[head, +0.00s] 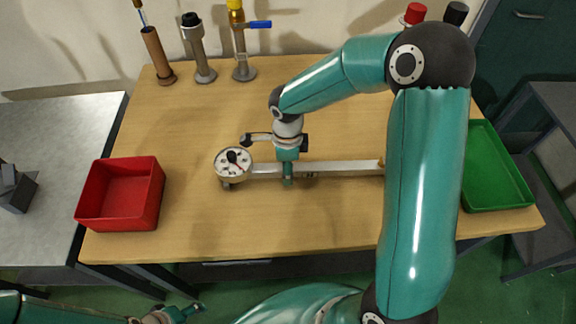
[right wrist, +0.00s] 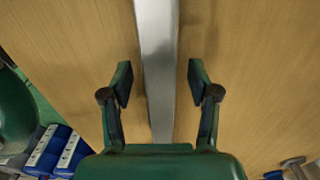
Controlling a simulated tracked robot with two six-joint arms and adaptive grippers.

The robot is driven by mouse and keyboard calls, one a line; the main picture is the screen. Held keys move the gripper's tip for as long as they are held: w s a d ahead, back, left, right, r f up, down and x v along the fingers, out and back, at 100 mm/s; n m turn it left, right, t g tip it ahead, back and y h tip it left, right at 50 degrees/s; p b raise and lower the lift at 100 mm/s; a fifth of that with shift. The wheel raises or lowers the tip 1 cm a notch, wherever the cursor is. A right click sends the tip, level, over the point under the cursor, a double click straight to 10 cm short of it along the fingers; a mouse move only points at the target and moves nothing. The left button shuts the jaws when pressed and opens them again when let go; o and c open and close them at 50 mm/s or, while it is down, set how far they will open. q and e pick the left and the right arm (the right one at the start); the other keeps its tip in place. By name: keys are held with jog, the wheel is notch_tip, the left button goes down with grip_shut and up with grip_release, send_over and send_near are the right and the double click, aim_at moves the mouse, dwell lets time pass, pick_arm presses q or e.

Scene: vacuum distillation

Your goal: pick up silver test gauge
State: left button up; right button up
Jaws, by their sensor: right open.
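The silver test gauge is a long silver bar (head: 340,167) lying across the middle of the table, with a round white dial (head: 233,161) at its left end. Its right end is hidden behind my right arm. My right gripper (head: 288,172) points down over the bar, right of the dial. In the right wrist view, the gripper (right wrist: 158,82) is open, with one finger on each side of the silver bar (right wrist: 156,45) and a gap on both sides. My left gripper (head: 185,312) is low at the bottom left, off the table; its jaw state is unclear.
A red bin (head: 122,195) stands at the table's left and a green tray (head: 493,170) at the right. Upright tools stand along the back edge, including a brown holder (head: 157,55) and one with a blue handle (head: 258,24). The front of the table is clear.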

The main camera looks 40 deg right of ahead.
grip_shut()
jog(key=shift+w+r, duration=0.1)
jog(key=shift+r, duration=0.05)
dwell(0.4)
